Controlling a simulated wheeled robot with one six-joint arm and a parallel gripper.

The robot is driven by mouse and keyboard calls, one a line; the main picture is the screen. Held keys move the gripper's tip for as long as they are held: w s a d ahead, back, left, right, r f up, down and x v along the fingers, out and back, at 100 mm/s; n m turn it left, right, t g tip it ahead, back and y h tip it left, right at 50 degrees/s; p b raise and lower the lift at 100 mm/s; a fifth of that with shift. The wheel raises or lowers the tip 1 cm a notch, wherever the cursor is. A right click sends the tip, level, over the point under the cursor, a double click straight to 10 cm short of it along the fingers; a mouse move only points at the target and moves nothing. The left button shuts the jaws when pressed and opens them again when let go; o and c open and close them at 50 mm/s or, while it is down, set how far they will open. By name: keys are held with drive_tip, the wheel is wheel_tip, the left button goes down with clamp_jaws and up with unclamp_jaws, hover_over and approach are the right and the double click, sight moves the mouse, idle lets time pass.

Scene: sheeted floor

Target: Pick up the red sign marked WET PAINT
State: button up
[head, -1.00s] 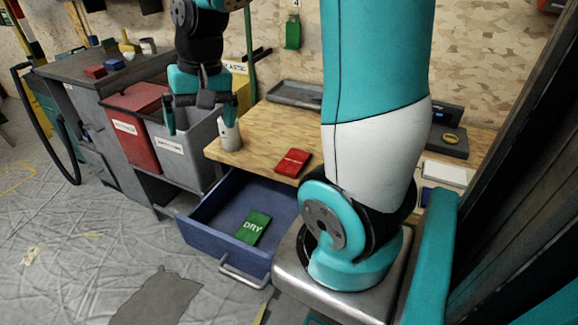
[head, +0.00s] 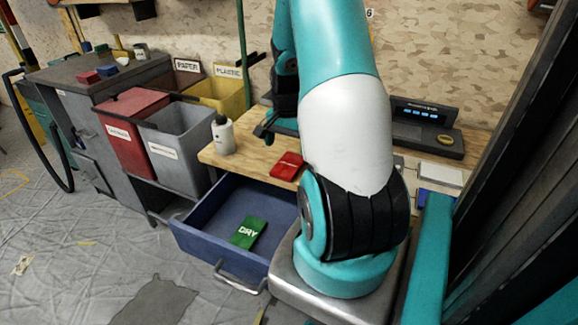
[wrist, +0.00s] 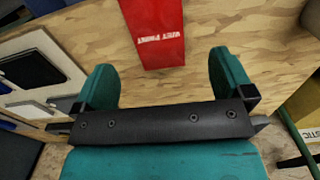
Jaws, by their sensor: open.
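The red sign (head: 287,166) lies flat on the wooden workbench, just behind the open drawer. In the wrist view the red sign (wrist: 155,30) shows white WET PAINT lettering and runs off the top edge. My gripper (wrist: 165,85) is open, its two teal fingers spread apart with nothing between them. The sign is ahead of the fingertips and roughly in line with the gap. In the head view my gripper (head: 268,128) is above the bench behind the sign, partly hidden by my arm.
A blue drawer (head: 190,230) stands open below the bench, with a green DRY sign (head: 249,229) in it. A white bottle (head: 223,135) stands at the bench's left end. Grey (head: 178,150) and red (head: 122,130) bins stand left. A dark device (head: 425,128) sits at the back right.

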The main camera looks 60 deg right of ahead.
sight(289, 164)
wheel_tip(289, 164, down, 6)
drive_tip(key=shift+s+d+f, duration=0.1)
drive_tip(key=shift+s+f, duration=0.05)
drive_tip(key=shift+f, duration=0.1)
drive_tip(key=shift+c, duration=0.5)
drive_tip(key=c, duration=0.9)
